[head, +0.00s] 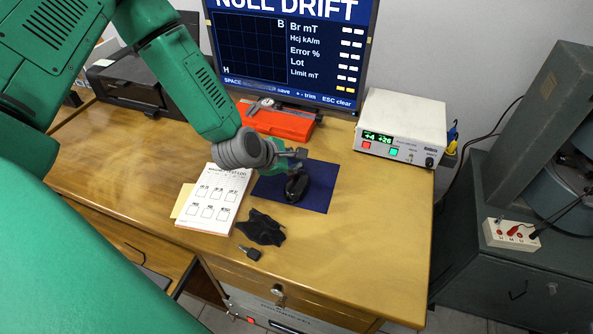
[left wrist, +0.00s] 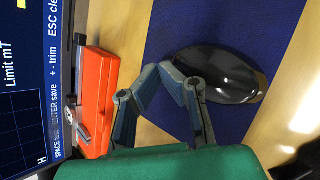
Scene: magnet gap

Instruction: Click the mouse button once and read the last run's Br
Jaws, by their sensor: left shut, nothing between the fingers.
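A black computer mouse (head: 297,187) sits on a dark blue mat (head: 320,178) on the wooden desk. It also shows in the left wrist view (left wrist: 228,76). My left gripper (head: 290,160) is shut and empty, just over the far end of the mouse. In the left wrist view its fingertips (left wrist: 170,72) are beside or over the mouse's edge; I cannot tell if they touch. My right gripper is not in view.
A white meter box (head: 402,125) with a green display stands at the right. An orange case (head: 280,122) with a caliper lies below the monitor. A printed sheet (head: 215,195), a black cloth (head: 262,228) and a small key (head: 250,253) lie near the front. The desk's right front is clear.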

